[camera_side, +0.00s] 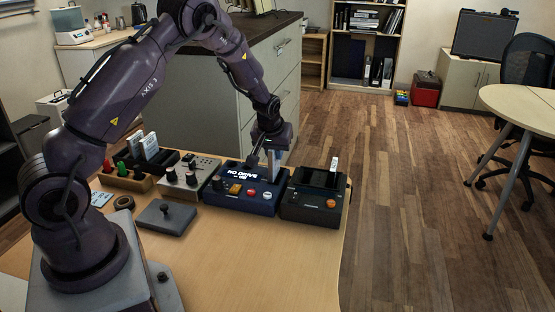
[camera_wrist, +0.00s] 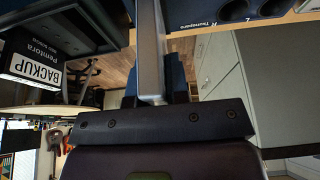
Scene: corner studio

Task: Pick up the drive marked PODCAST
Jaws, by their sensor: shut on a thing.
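My gripper (camera_side: 266,168) is above the blue device, pointing down and shut on a pale, slim thing (camera_side: 277,158) that looks like a drive. Its marking cannot be read in either view. The blue device (camera_side: 262,205) has a lit screen reading "NO DRIVE". A drive marked BACKUP (camera_wrist: 36,70) stands in the dark device on the right, and it also shows in the side view (camera_side: 334,165). No PODCAST marking is readable.
The dark device (camera_side: 311,210) stands right of the blue one. The table front (camera_side: 270,260) is clear.

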